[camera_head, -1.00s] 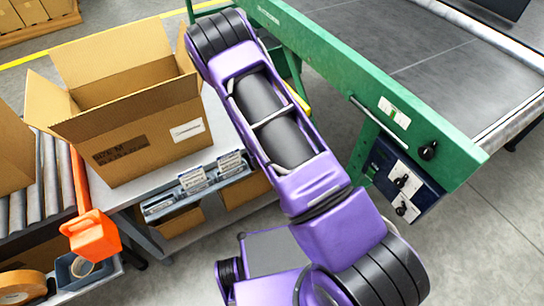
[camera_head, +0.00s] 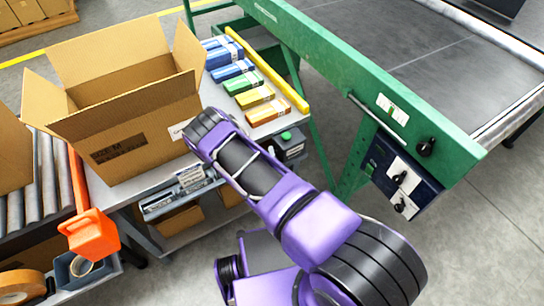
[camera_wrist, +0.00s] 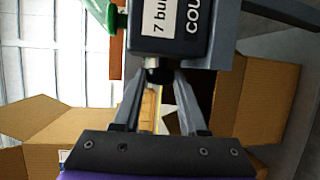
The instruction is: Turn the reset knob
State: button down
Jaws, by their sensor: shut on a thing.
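In the wrist view, a small black knob (camera_wrist: 157,76) sticks out of a dark counter box (camera_wrist: 180,48) with white labels reading "7 bu…" and "COU…". The two fingers of my gripper (camera_wrist: 161,80) are shut on this knob, one on each side. How far the knob is turned cannot be seen. In the head view, the dark box with a green button (camera_head: 286,136) sits at the table's right front corner. My gripper and the knob are hidden there.
A large open carton (camera_head: 140,130) stands on the table, with several coloured small boxes (camera_head: 242,82) and a yellow bar (camera_head: 268,70) beside it. A green conveyor frame (camera_head: 370,80) with a dark knob panel (camera_head: 402,172) is to the right. Grey floor is clear below.

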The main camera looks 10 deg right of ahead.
jog(key=shift+d+f+m+t, duration=0.15)
jog(key=shift+m+t, duration=0.15)
jog(key=shift+t, duration=0.4)
jog(key=c, duration=0.8)
grip_release()
jog(key=shift+o, duration=0.2)
